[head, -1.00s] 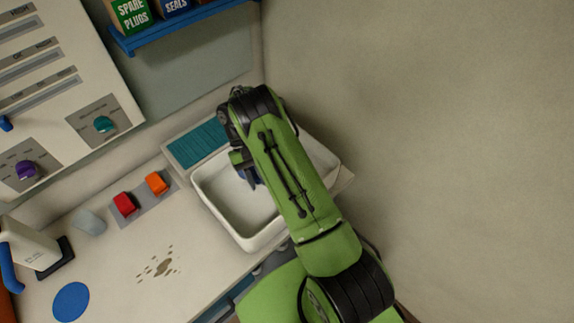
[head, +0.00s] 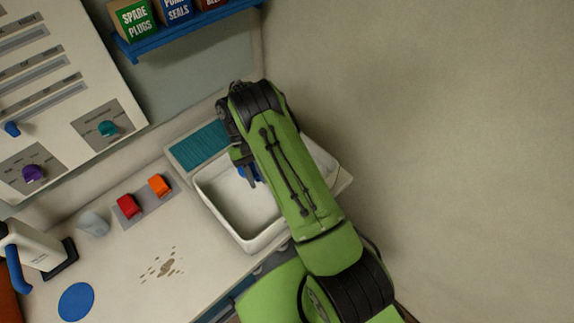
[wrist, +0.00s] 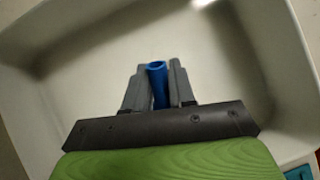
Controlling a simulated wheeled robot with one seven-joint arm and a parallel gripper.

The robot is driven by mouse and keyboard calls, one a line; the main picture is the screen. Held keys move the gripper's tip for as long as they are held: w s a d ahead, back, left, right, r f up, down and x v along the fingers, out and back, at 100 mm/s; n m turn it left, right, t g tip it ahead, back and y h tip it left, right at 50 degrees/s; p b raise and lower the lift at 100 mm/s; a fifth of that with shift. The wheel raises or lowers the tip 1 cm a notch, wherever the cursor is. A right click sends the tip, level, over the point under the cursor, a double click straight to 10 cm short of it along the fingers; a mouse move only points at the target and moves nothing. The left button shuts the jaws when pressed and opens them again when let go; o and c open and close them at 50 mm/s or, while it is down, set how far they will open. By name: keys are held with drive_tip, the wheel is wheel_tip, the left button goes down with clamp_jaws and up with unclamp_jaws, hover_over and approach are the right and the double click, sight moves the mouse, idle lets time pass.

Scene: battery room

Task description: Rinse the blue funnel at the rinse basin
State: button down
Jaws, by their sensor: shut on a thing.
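The white rinse basin (head: 222,213) is set at the right end of the counter. My gripper (wrist: 160,86) is over the inside of the basin in the wrist view, pointing down. It is shut on the blue funnel (wrist: 157,72), whose blue tube shows between the two grey fingers. In the head view a bit of the funnel (head: 257,173) shows beside the fingers, and my arm hides the rest. I cannot tell whether the funnel touches the basin floor. No water is visible in the basin.
A teal ribbed mat (head: 200,146) lies behind the basin. A red block (head: 128,206) and an orange block (head: 159,185) sit left of it, near a pale translucent object (head: 94,223). A white jug (head: 35,247), a blue disc (head: 76,301) and brown spots (head: 162,267) are on the counter.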

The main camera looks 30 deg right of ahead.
sight(256, 175)
wheel_tip(256, 175, up, 12)
drive_tip(key=p, duration=0.7)
idle(2.2)
wheel_tip(256, 175, up, 4)
drive_tip(key=shift+f, duration=0.1)
idle(0.6)
